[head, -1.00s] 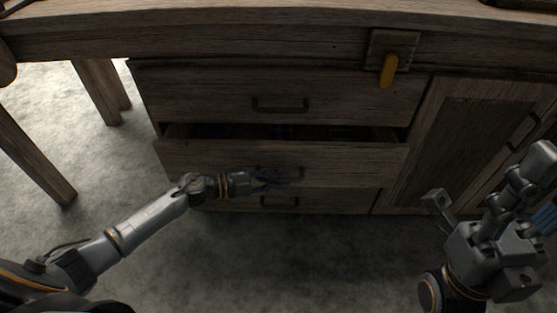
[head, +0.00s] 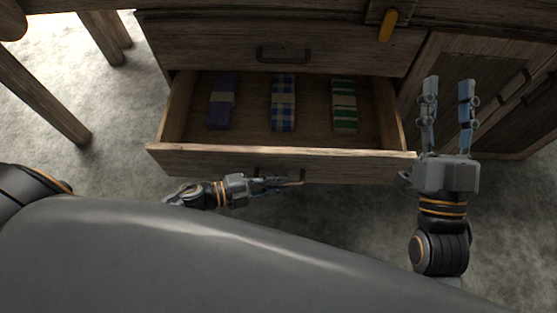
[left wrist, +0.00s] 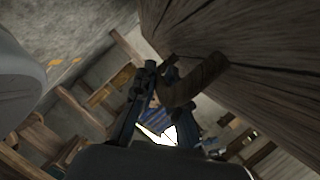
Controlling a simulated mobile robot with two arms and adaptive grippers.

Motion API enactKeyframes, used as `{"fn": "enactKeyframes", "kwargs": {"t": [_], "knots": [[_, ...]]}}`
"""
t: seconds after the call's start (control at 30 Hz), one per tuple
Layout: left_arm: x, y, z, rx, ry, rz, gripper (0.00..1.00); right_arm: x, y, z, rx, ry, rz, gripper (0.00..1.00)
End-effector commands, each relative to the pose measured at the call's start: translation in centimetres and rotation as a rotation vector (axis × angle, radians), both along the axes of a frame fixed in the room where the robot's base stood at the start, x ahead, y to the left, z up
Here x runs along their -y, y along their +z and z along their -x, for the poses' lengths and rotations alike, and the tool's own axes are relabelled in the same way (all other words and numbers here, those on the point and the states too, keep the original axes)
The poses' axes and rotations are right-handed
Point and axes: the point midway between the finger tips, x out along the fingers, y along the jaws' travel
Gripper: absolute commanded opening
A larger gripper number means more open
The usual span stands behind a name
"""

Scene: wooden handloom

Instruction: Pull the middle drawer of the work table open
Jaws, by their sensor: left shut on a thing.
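The middle drawer (head: 285,161) of the work table is pulled well out, and its inside shows in the head view. My left gripper (head: 283,184) is at the front of this drawer and shut on its handle (head: 298,175). In the left wrist view the brown handle (left wrist: 196,84) lies between the fingers of the left gripper (left wrist: 160,92), beside the drawer front (left wrist: 235,60). My right gripper (head: 446,100) is open and empty, with its two fingers apart, near the drawer's right front corner.
A purple folded cloth (head: 221,103), a blue checked cloth (head: 283,103) and a green striped cloth (head: 344,105) lie in the drawer. The top drawer (head: 285,45) is shut. A cabinet door (head: 470,65) is at the right. Table legs (head: 45,95) stand at the left.

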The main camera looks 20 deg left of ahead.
Motion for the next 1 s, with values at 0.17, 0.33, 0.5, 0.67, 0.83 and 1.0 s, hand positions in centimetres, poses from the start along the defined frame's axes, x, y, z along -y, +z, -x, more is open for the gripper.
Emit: {"fn": "enactKeyframes", "kwargs": {"t": [0.17, 0.33, 0.5, 0.67, 0.83, 1.0], "knots": [[0.8, 0.1, 3.1, -0.006, 0.002, 0.001, 0.00, 0.2, -3.5, -1.5, -0.224, -0.014, 0.062, 0.40], [1.5, 0.1, 5.4, -0.004, 0.001, -0.001, 0.00, 0.5, -6.7, -1.9, -0.391, -0.023, 0.107, 0.40], [1.9, 0.0, 7.0, -0.004, 0.001, -0.001, 0.00, 0.8, -8.8, -1.8, -0.500, -0.030, 0.135, 0.40], [2.1, -0.1, 7.7, -0.003, 0.001, -0.001, 0.00, 1.0, -9.8, -1.7, -0.553, -0.032, 0.149, 0.40], [2.2, -0.1, 7.9, -0.001, 0.001, -0.002, 0.00, 1.0, -10.2, -1.6, -0.568, -0.033, 0.152, 0.40], [2.2, -0.1, 7.9, -0.001, 0.001, -0.002, 0.00, 1.0, -10.2, -1.6, -0.567, -0.033, 0.152, 0.40]]}}
